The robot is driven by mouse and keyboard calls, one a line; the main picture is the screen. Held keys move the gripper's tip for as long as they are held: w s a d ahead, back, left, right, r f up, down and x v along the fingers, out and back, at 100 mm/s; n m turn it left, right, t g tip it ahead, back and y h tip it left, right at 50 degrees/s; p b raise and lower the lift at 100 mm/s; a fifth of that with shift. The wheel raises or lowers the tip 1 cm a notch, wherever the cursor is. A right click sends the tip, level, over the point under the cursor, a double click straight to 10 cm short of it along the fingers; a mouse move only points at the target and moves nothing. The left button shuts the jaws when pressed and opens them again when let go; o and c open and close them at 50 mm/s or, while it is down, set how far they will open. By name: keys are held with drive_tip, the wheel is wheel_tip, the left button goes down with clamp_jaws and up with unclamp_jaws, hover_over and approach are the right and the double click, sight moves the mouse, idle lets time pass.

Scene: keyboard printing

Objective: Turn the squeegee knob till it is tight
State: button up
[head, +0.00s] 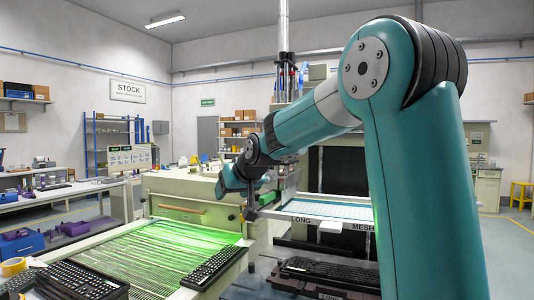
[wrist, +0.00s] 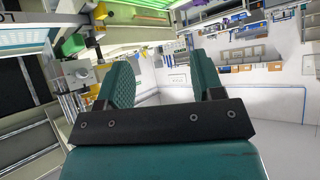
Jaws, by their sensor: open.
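My gripper (head: 228,186) is at the end of my teal arm, in front of the printing machine's screen frame. In the wrist view its two teal fingers (wrist: 163,78) stand wide apart with nothing between them. A grey metal block with a small round knob-like part (wrist: 84,74) is left of the fingers in the wrist view, apart from them. I cannot tell for sure that this is the squeegee knob. In the head view the squeegee's metal assembly (head: 288,172) shows behind my wrist, partly hidden by my arm, and no knob on it can be made out.
The white screen frame (head: 330,211) marked LONG MESH is right of my gripper. Keyboards lie on the green-lit conveyor (head: 150,256), and another keyboard (head: 325,272) is below the frame. A side bench (head: 50,193) stands at left. Open floor shows at far right.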

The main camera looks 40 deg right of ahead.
drive_tip(key=d+r+m+t+h+p, duration=0.1)
drive_tip(key=d+r+m+h, duration=0.15)
drive_tip(key=d+r, duration=0.45)
drive_tip(key=d+r+m+h+p, duration=0.1)
drive_tip(key=d+r+h, duration=0.15)
drive_tip(key=d, duration=0.95)
drive_tip(key=shift+h, duration=0.3)
drive_tip(key=p+x, duration=0.3)
drive_tip(key=x, duration=0.2)
drive_tip(key=p+x, duration=0.2)
drive_tip(key=x, duration=0.4)
drive_tip(key=p+x, duration=0.3)
drive_tip(key=x, duration=0.2)
drive_tip(key=shift+w+d+r+p, duration=0.1)
drive_tip(key=shift+w+r+p, duration=0.15)
drive_tip(key=shift+w+p, duration=0.15)
drive_tip(key=shift+w+d+f, duration=0.3)
drive_tip(key=shift+w+f, duration=0.05)
drive_tip(key=shift+w, duration=0.15)
drive_tip(key=shift+c, duration=0.2)
drive_tip(key=c, duration=0.9)
